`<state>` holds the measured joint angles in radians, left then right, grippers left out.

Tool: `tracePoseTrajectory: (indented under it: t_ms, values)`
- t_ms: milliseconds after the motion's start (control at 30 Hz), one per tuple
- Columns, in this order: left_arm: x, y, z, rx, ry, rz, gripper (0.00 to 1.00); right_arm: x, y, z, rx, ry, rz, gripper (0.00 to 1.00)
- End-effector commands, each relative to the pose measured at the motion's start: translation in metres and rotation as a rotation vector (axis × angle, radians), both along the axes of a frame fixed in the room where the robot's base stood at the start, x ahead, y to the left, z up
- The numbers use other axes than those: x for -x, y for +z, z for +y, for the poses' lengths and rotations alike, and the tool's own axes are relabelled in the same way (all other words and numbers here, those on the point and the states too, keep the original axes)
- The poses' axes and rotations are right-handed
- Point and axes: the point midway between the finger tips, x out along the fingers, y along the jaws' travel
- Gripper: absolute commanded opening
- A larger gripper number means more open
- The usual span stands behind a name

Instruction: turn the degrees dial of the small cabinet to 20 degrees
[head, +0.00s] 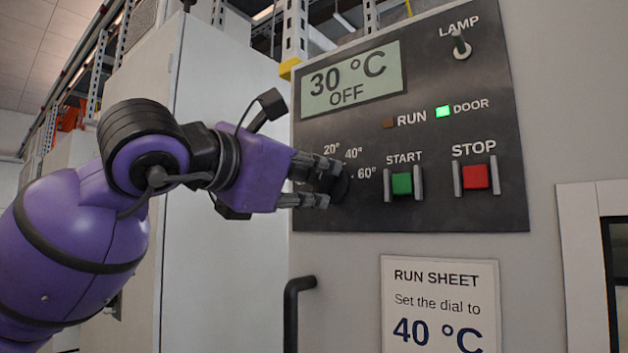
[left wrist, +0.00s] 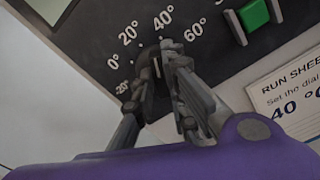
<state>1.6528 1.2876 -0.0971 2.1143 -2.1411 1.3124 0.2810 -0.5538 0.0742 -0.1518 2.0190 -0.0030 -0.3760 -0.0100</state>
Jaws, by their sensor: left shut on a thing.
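The dark round degrees dial (head: 342,184) sits on the black panel of the small cabinet, below the printed 20°, 40° and 60° marks. The display (head: 350,79) reads 30 °C and OFF. My purple left gripper (head: 325,182) reaches in from the left and is shut on the dial. In the left wrist view the fingers of the left gripper (left wrist: 152,82) stand on both sides of the dial (left wrist: 154,66) and hide much of it. Marks from -20° to 60° curve around it there. The dial's pointer is hard to make out. My right gripper is not in view.
Right of the dial are the green START button (head: 402,184) and red STOP button (head: 476,177), each between guards. The LAMP switch (head: 461,45) is above. The green DOOR light (head: 443,112) is lit. A run sheet (head: 440,305) below says 40 °C. A black handle (head: 292,310) stands lower left.

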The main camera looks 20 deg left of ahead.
Motion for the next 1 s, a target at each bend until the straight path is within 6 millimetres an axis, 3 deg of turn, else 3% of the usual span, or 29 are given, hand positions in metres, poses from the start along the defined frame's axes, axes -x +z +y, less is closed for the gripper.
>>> tracePoseTrajectory:
  t_ms: [500, 1000]
  values:
    - [-0.0001, 0.0008, 0.0006, 0.344, 0.001, 0.124, 0.00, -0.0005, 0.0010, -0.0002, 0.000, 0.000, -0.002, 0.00]
    - [0.0000, 0.0013, 0.0008, 0.437, 0.000, 0.156, 0.00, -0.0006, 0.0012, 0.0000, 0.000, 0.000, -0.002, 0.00]
